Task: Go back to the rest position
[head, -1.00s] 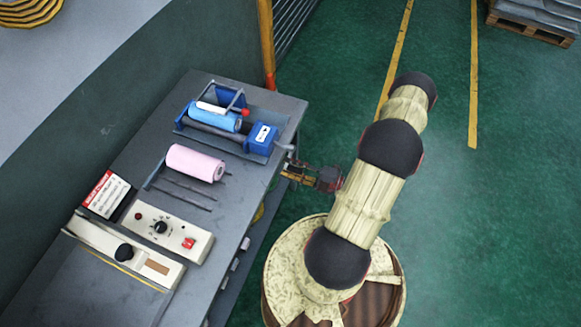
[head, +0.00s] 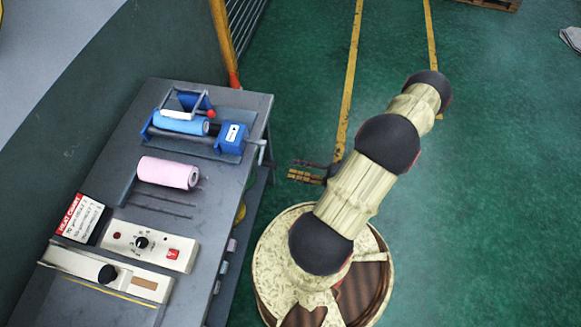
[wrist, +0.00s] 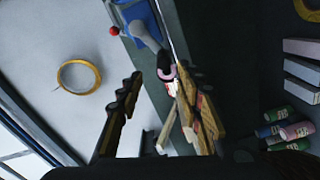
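My gripper (head: 291,170) hangs just right of the workbench's right edge, clear of the bench top.
The grey workbench (head: 232,185) carries a blue roll (head: 180,123) in a blue holder, a pink roll (head: 168,172), a control box (head: 150,246) and a sealer (head: 105,272). A yellow post (head: 222,45) stands behind.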

